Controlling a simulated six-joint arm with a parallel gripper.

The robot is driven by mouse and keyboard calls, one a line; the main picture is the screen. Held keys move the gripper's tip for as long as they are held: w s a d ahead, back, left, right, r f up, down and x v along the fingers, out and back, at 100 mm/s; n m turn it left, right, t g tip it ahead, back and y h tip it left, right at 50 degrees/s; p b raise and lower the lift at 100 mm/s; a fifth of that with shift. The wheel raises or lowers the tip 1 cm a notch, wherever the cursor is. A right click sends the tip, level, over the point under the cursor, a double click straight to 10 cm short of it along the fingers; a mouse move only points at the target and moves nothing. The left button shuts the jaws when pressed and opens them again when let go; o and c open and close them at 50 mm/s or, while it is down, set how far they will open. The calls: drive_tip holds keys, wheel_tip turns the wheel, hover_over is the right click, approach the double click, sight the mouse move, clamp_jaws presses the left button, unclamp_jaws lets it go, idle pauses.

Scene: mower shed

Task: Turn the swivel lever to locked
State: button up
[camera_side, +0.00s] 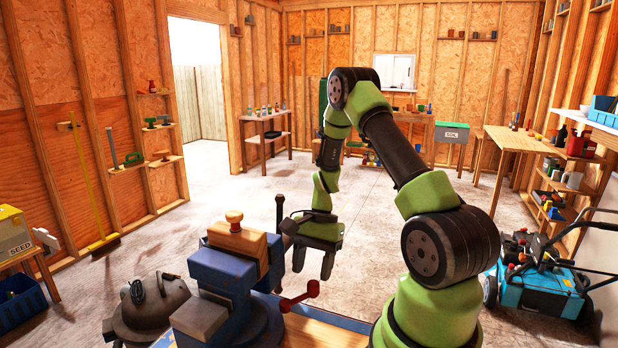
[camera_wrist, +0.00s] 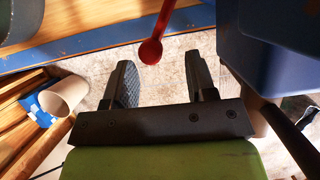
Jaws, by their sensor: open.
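The swivel lever is a red bar with a ball knob (camera_side: 313,289), low at the right of the blue bench vise (camera_side: 222,277). In the wrist view its red knob (camera_wrist: 150,51) shows at top centre, in line with the gap between my fingertips; the bar runs up out of frame. My gripper (camera_side: 313,268) is open and empty, fingers pointing down just above the knob in the side view. I see no contact between fingers and knob. Its two fingers also show in the wrist view (camera_wrist: 158,75). The lever's foot is hidden, and no lock marking is readable.
A wooden block with a peg (camera_side: 237,237) sits in the vise jaws. A dark upright vise handle (camera_side: 279,215) stands close to the left of my gripper. A dark grey rounded object (camera_side: 150,303) lies left of the vise. Open floor lies behind.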

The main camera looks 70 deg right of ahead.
drive_tip(key=v, duration=0.7)
drive_tip(key=w+a+r+n+t+h, duration=0.2)
drive_tip(key=a+r+n, duration=0.3)
drive_tip(key=a+r, duration=0.4)
drive_tip(key=s+a+r+n+t, duration=0.5)
drive_tip(key=s+a+r+n, duration=0.3)
drive_tip(key=a, duration=0.3)
drive_tip(key=shift+s+a+r+n+h, duration=0.15)
drive_tip(key=shift+s+r+n+h, duration=0.2)
drive_tip(key=shift+r, duration=0.55)
